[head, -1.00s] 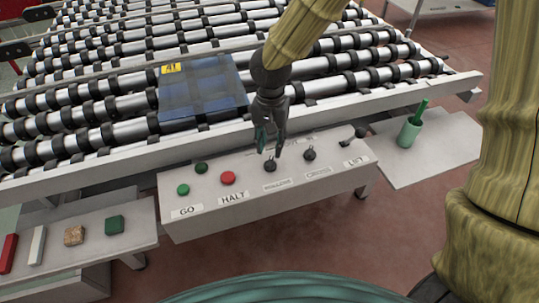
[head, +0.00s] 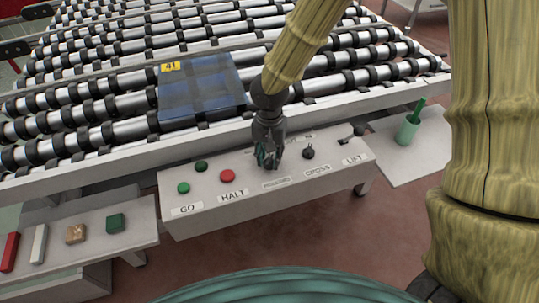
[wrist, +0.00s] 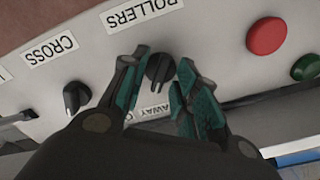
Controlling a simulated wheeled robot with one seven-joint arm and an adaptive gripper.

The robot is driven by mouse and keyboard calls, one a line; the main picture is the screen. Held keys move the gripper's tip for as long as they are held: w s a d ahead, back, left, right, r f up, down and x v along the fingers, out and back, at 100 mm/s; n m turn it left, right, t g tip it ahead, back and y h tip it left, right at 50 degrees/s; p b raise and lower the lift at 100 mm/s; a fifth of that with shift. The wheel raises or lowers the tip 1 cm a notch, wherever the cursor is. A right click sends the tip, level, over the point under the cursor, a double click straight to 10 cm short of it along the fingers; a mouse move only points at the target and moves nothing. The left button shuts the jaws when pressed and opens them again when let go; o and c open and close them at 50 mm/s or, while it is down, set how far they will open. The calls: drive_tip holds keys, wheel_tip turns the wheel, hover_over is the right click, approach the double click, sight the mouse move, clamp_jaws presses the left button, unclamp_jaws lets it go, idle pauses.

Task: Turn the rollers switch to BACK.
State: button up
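The rollers switch (wrist: 160,68) is a small black knob between the ROLLERS label (wrist: 143,12) and a partly hidden label reading AWAY (wrist: 153,113) in the wrist view. Its narrow end points roughly toward the AWAY side. My gripper (wrist: 165,66) is open, with one teal-lined finger on each side of the knob; I cannot tell whether either finger touches it. In the head view my gripper (head: 268,160) is down at the panel and hides the knob. I see no BACK label; the fingers cover part of the panel.
On the control panel (head: 240,213) are the red HALT button (head: 227,176), the green GO button (head: 183,188), the cross knob (head: 308,152) and the lift lever (head: 357,130). The roller bed with a blue glass pane (head: 200,92) lies behind. A green cup (head: 407,130) stands right.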

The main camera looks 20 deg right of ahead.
clamp_jaws()
drive_tip(key=shift+n, duration=0.3)
drive_tip(key=n+p, duration=0.1)
drive_tip(key=n, duration=0.1)
drive_tip(key=shift+r+n, duration=0.1)
drive_tip(key=shift+n, duration=0.2)
drive_tip(key=n+p, duration=0.2)
drive_tip(key=n, duration=0.1)
drive_tip(key=shift+n, duration=0.3)
drive_tip(key=n+p, duration=0.1)
drive_tip(key=n, duration=0.2)
drive_tip(key=shift+n+p, duration=0.3)
drive_tip(key=shift+p, duration=0.1)
drive_tip(key=shift+n+p, duration=0.65)
drive_tip(key=shift+n, duration=1.15)
